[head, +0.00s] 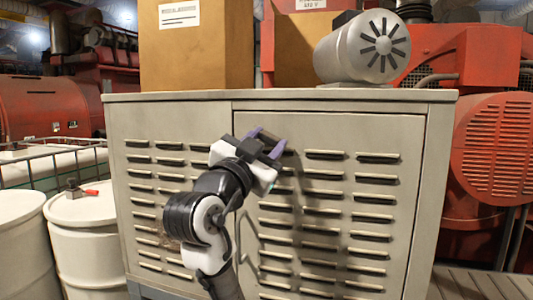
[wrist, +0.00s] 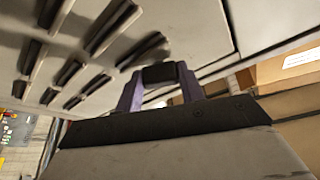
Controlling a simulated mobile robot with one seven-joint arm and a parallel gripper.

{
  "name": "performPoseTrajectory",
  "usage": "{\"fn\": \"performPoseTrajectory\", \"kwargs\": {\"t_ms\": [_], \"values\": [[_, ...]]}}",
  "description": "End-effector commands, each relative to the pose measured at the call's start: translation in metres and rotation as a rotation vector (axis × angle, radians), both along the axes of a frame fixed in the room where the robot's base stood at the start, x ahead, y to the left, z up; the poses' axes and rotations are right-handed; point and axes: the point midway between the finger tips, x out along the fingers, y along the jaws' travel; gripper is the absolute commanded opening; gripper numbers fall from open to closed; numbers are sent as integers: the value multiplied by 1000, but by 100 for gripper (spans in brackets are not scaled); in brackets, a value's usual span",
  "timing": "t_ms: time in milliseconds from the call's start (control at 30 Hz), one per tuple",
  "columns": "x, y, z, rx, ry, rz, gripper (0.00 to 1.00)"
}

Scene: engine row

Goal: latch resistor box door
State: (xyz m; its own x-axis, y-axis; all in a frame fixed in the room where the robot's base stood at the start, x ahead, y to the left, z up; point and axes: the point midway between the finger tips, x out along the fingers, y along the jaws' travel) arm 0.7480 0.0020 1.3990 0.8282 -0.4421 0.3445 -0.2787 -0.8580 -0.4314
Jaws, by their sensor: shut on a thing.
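The resistor box (head: 165,118) is a pale grey metal cabinet in the middle of the head view. Its louvred door (head: 375,135) is the right panel and looks nearly flush with the frame; I cannot tell if it is fully closed. My gripper (head: 266,142) is at the door's upper left part, near the seam with the left panel. In the wrist view, its purple fingers (wrist: 160,88) are shut on a small dark latch handle (wrist: 158,73) in front of the door face. The handle is mostly hidden by the gripper in the head view.
Cardboard boxes (head: 197,55) and a grey motor (head: 362,47) stand on the cabinet top. White drums (head: 90,235) stand at the left, one with a red-handled fitting (head: 75,191). Red machinery (head: 495,140) is at the right.

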Motion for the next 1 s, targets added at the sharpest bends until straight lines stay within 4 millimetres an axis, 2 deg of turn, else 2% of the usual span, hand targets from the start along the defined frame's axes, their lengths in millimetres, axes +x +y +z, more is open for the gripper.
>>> {"fn": "performPoseTrajectory", "kwargs": {"t_ms": [1000], "values": [[1, 3, 6, 885, -287, -1, 15]]}}
